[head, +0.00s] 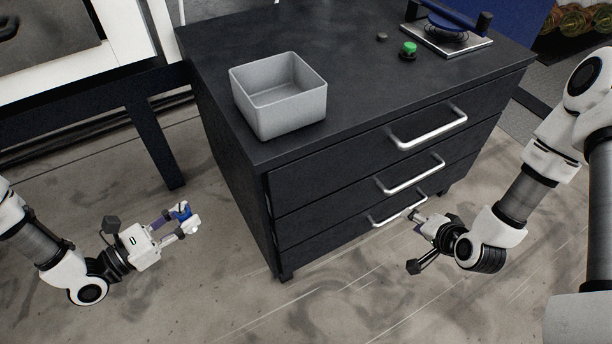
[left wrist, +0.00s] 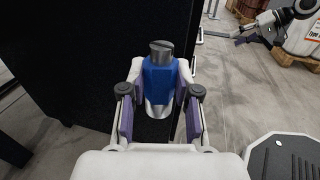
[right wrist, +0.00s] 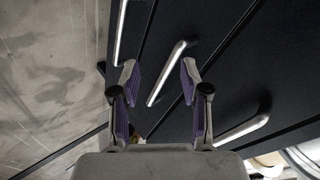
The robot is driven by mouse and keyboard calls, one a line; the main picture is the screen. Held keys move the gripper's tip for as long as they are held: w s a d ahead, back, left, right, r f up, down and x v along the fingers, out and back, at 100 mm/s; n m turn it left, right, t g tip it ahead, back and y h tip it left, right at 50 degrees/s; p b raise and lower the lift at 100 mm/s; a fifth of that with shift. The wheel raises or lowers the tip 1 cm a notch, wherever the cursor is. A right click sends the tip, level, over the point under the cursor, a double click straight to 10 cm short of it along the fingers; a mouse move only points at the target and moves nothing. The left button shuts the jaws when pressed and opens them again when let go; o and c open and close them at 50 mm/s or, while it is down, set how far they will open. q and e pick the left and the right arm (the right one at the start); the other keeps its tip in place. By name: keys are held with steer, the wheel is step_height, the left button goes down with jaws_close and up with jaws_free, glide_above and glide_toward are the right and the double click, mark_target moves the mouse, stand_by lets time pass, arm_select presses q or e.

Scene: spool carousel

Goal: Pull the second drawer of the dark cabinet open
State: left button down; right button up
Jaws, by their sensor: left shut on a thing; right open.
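The dark cabinet (head: 222,150) has three drawers with silver bar handles, and all look shut. The second drawer (head: 330,202) is the middle one; its handle (head: 412,176) also shows in the right wrist view (right wrist: 165,76). My right gripper (head: 418,217) is open and empty in front of the lower drawers. In the right wrist view its fingers (right wrist: 160,75) point at the cabinet front, with the middle handle seen between them; contact cannot be told. My left gripper (head: 178,220) is shut on a blue cylindrical object (left wrist: 158,75) with grey ends, left of the cabinet.
A grey open bin (head: 292,122) stands on the cabinet top. A green button (head: 409,47), a small dark knob (head: 382,37) and a blue device on a metal plate (head: 462,42) are further back. A dark-legged table (head: 155,140) stands left. The floor before the cabinet is clear.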

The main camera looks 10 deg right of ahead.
steer(key=w+d+f+m+t+b, duration=0.4)
steer(key=f+b, duration=0.1)
steer(key=b, duration=0.2)
steer(key=m+t+h+b, duration=0.2)
steer(key=m+t+b, duration=0.1)
steer(key=b, duration=0.2)
glide_toward(420, 177)
steer(key=w+b, duration=0.1)
steer(key=w, duration=0.2)
steer(key=w+f+b, duration=0.1)
steer(key=w+b, duration=0.1)
steer(key=w, duration=0.1)
steer(key=w+f+b, duration=0.1)
steer(key=w, duration=0.3)
steer(key=shift+f+b, duration=0.25)
steer(key=shift+b, duration=0.05)
steer(key=shift+w+d, duration=0.1)
steer(key=shift+w, duration=0.1)
arm_select(q)
step_height(420, 177, down, 20)
arm_select(e)
jaws_close()
